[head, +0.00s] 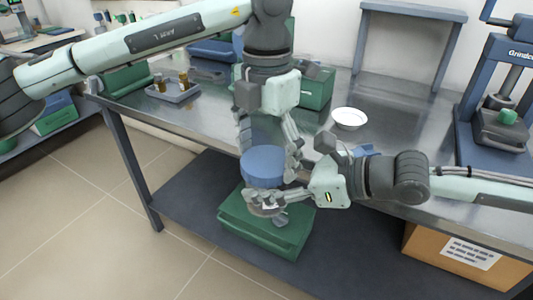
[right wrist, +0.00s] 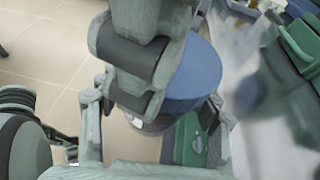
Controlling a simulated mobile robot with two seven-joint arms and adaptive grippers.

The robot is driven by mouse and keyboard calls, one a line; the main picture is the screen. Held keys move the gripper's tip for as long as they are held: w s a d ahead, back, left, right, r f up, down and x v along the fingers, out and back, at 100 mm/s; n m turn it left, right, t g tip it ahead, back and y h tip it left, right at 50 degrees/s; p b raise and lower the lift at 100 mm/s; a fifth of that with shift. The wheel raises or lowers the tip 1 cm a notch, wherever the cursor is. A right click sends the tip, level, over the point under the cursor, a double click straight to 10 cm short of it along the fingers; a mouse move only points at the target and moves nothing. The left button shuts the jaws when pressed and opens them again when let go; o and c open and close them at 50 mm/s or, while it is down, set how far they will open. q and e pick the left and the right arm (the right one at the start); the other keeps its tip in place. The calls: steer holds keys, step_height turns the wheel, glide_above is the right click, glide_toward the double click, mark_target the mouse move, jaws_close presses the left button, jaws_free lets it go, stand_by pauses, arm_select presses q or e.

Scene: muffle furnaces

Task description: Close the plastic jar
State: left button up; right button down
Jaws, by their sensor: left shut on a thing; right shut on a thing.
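A round blue lid (head: 263,167) is in the middle of the head view, in front of the table edge; it also shows in the right wrist view (right wrist: 197,78). My left gripper (head: 267,148) points down from above, its fingers shut on the lid from both sides. My right gripper (head: 274,188) comes from the right, shut on the plastic jar under the lid. The jar's body is mostly hidden by the lid and fingers, so I cannot tell how the lid sits on it. The left gripper also shows in the right wrist view, over the lid.
A green box (head: 240,228) lies on the lower shelf below the grippers. The metal table (head: 345,165) holds a white dish (head: 349,118), a grey tray (head: 176,93) with small brown bottles, and a green container (head: 317,88). A blue press (head: 490,115) stands at right.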

arm_select(q)
steer(key=m, duration=2)
steer(key=shift+f, duration=0.1)
steer(key=o, duration=1.3)
steer(key=shift+r, duration=2.3)
